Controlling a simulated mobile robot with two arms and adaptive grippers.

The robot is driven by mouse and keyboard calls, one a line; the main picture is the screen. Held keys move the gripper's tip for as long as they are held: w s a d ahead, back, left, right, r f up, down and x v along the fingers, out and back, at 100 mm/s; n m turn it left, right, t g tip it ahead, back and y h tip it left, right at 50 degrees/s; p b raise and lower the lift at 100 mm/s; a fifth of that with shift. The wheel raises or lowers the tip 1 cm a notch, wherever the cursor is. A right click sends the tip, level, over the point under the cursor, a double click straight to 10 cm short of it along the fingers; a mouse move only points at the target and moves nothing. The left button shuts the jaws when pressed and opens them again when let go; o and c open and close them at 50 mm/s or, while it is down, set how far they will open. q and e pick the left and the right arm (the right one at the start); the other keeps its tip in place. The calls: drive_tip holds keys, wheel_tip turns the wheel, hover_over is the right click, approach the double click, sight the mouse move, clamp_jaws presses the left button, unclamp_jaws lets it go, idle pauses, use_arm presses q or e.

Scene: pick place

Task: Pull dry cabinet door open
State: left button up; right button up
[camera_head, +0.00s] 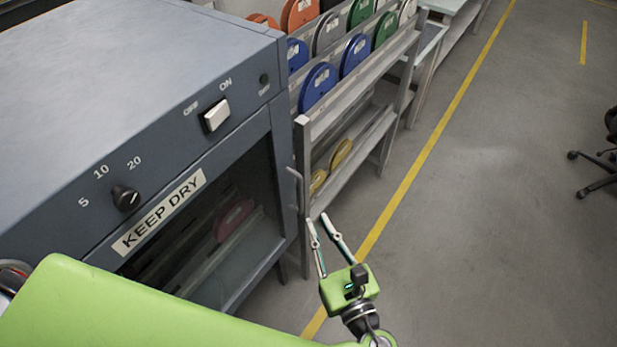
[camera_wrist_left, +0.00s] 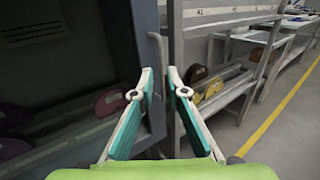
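The dry cabinet (camera_head: 110,100) is blue-grey with a "KEEP DRY" label and fills the left of the head view. Its dark-windowed door (camera_head: 281,165) appears shut, with reels visible behind it. A slim vertical door handle (camera_head: 296,190) is on its right edge. My left gripper (camera_head: 316,217) is partly open, its fingertips just below and right of the handle in the head view. In the left wrist view, the handle (camera_wrist_left: 158,58) shows in the gap between the fingertips (camera_wrist_left: 160,72). I cannot tell whether they touch it. My right gripper is out of view.
A grey rack (camera_head: 305,150) with several coloured reels stands close beside the cabinet's handle side. A yellow floor line (camera_head: 430,135) runs past it. The floor at right is clear, apart from a chair (camera_head: 600,155) at the far edge.

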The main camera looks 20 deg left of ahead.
sight(301, 187)
use_arm(q)
drive_tip(key=p+x, duration=0.2)
drive_tip(key=x, duration=1)
drive_tip(key=shift+w+a, duration=0.1)
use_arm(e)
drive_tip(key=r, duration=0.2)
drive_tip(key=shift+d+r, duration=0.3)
use_arm(q)
clamp_jaws()
